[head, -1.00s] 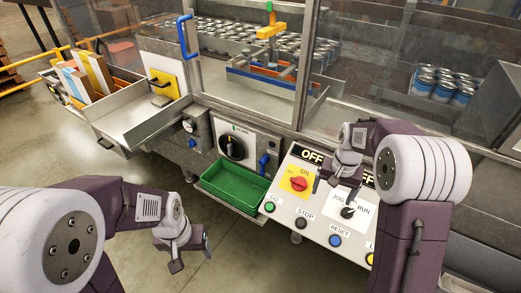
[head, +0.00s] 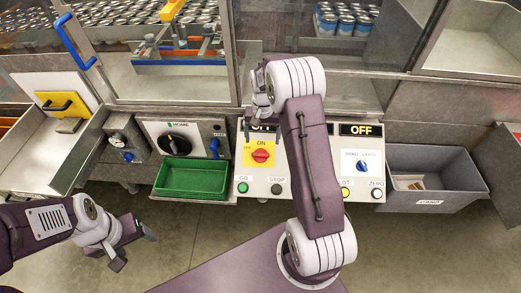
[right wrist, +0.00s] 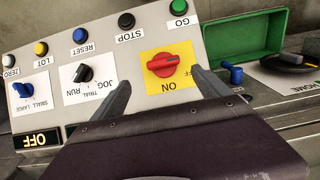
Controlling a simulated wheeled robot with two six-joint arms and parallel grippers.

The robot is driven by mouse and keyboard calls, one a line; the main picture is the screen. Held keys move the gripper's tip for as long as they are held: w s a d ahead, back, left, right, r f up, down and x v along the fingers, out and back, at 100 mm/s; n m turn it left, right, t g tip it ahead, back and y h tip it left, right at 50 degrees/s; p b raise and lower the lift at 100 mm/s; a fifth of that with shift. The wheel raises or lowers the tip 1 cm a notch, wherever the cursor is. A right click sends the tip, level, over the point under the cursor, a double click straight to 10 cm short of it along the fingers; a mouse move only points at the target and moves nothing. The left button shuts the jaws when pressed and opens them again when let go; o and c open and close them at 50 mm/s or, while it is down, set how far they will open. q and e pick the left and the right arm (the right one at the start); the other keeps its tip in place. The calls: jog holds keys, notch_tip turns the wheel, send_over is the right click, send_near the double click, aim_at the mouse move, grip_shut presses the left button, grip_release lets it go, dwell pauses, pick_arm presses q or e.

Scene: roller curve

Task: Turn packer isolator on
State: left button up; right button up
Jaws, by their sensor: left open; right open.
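The red rotary isolator knob (head: 261,156) sits on a yellow plate on the sloped control panel (head: 250,187), with "ON" printed above it. In the right wrist view the knob (right wrist: 163,64) lies between and beyond my fingertips, its bar roughly sideways, "ON" below it and a partly covered label at right. My right gripper (head: 250,117) is open and empty above the panel near the knob; its fingers also show in the right wrist view (right wrist: 163,88), apart from the knob. My left gripper (head: 133,246) is open and empty over the floor at lower left.
A green tray (head: 192,178) hangs left of the panel, below a black dial (head: 174,144). A grey bin (head: 437,180) is at right. Glazed guards stand behind. Other panel controls include a black jog switch (right wrist: 83,73) and a blue selector (right wrist: 22,90). Dark displays read "OFF" (head: 361,130).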

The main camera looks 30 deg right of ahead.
aim_at(261, 153)
jog(key=f, duration=0.3)
jog(key=f+p, duration=0.1)
jog(key=f, duration=0.5)
jog(key=shift+w+a, duration=0.2)
jog(key=shift+a, duration=0.1)
jog(key=c, duration=1.4)
